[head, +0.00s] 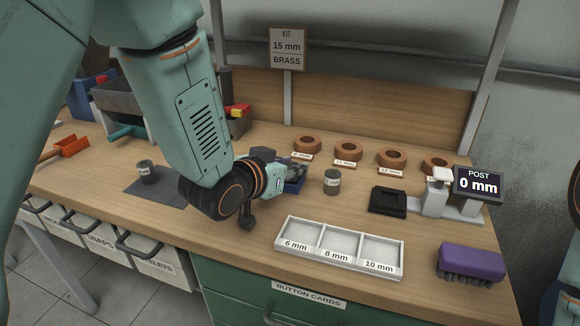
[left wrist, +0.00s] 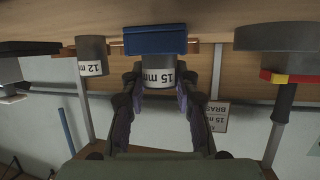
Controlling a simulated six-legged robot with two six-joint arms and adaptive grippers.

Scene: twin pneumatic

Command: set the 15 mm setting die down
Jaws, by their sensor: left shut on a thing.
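My left gripper (head: 296,170) is shut on the 15 mm setting die (left wrist: 160,75), a grey cylinder with a white label. The left wrist view is upside down and shows the die between the fingers (left wrist: 158,100), label facing the camera. A blue block (left wrist: 155,40) on the bench lies directly under the die; it also shows in the head view (head: 295,186), partly behind the gripper. I cannot tell whether the die touches it. In the head view the gripper mostly hides the die. My right gripper is not in view.
A second grey die (head: 332,182) stands right of the gripper; its label reads 12 mm in the left wrist view (left wrist: 92,58). Another grey cylinder (head: 147,172) stands on a dark mat (head: 165,192). A white tray (head: 340,248), purple brush (head: 471,262) and post gauge (head: 438,195) are nearby.

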